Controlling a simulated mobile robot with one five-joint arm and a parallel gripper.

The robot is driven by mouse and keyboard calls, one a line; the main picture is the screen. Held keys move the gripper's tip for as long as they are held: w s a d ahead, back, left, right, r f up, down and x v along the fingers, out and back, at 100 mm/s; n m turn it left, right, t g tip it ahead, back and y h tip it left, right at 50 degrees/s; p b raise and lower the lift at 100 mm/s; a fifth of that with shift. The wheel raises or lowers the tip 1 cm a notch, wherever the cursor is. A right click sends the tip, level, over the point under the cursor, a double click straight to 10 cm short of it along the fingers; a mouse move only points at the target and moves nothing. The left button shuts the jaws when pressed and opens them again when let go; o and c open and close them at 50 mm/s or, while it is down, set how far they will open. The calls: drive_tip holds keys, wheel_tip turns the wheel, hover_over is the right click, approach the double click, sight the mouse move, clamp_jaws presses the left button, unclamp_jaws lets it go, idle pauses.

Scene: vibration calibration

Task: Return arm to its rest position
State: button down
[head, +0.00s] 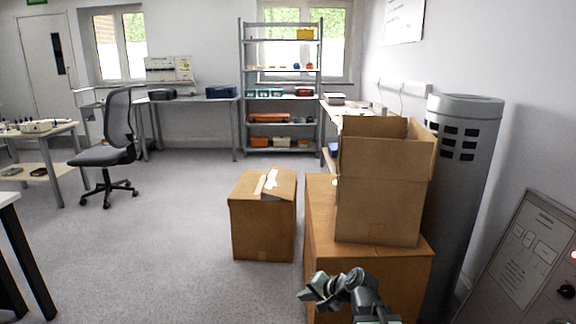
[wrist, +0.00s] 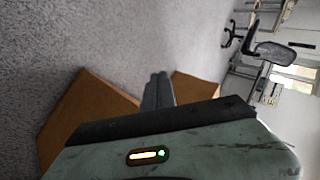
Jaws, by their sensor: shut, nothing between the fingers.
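My gripper (head: 312,294) shows at the bottom of the head view, in front of the large cardboard box (head: 320,215) that bears an open box. In the wrist view my gripper (wrist: 158,82) points up the picture, its two fingers together with nothing between them. The wrist view is turned on its side. Brown cardboard shows on both sides of the fingers there, with grey carpet beyond.
An open cardboard box (head: 378,205) stands on the large box. A taped box (head: 262,225) sits on the floor left of it. A grey cylinder (head: 460,165) stands at right. An office chair (head: 115,140) and metal shelves (head: 282,105) are farther back.

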drive_tip(key=s+d+f+n+g+h+p, duration=0.1)
drive_tip(key=s+d+f+n+g+h, duration=0.25)
drive_tip(key=s+d, duration=0.3)
drive_tip(key=s+d+f+n+g+h, duration=0.3)
drive_tip(key=s+d+h, duration=0.15)
drive_tip(key=s, duration=0.25)
wheel_tip(320, 180, up, 34)
drive_tip(key=y+p, duration=0.1)
drive_tip(key=p, duration=3.3)
drive_tip(key=shift+d+r+m+p, duration=0.15)
drive_tip(key=shift+r+m+p, duration=0.05)
drive_tip(key=shift+m+p, duration=0.15)
drive_tip(key=shift+w, duration=0.1)
